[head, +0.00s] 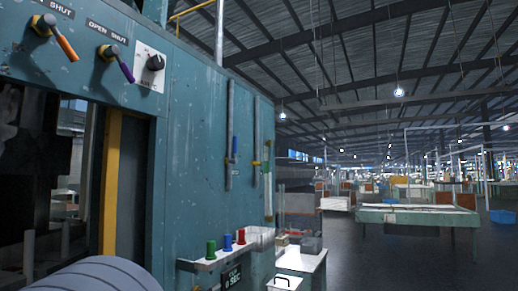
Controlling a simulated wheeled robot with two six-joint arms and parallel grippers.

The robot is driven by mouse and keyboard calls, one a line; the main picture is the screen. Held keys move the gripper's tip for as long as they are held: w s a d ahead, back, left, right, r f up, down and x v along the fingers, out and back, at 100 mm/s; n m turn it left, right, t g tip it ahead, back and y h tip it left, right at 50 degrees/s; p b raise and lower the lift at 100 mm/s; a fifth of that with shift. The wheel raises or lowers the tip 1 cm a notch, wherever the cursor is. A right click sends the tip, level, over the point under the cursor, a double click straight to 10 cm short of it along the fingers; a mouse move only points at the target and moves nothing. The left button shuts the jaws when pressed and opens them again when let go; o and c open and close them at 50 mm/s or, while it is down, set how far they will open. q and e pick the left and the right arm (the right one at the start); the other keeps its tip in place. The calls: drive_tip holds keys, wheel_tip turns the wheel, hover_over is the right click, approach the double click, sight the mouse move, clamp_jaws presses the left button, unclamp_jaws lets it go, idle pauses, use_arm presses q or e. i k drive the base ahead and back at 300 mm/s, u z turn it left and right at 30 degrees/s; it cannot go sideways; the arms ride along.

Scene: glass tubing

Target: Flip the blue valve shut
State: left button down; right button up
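Two valves sit high on the teal machine panel (190,130) under labels reading OPEN and SHUT. The right one has a blue-purple handle (126,71) that slants down and to the right from its round hub. The left one has an orange handle (67,47) at a similar slant. A smaller blue lever (232,158) is on a vertical pipe further right on the panel. Neither of my grippers is in view, so nothing shows touching a valve.
A black knob (155,63) on a white plate is right of the valves. A small shelf (205,263) holds green, blue and red pegs above a display. A dark opening with a yellow post (111,180) is below the valves. Open floor (400,255) lies at right, before a table (420,214).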

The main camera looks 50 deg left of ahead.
sight(234, 161)
drive_tip(key=u, duration=0.55)
drive_tip(key=i, duration=1.2)
drive_tip(key=u, duration=0.8)
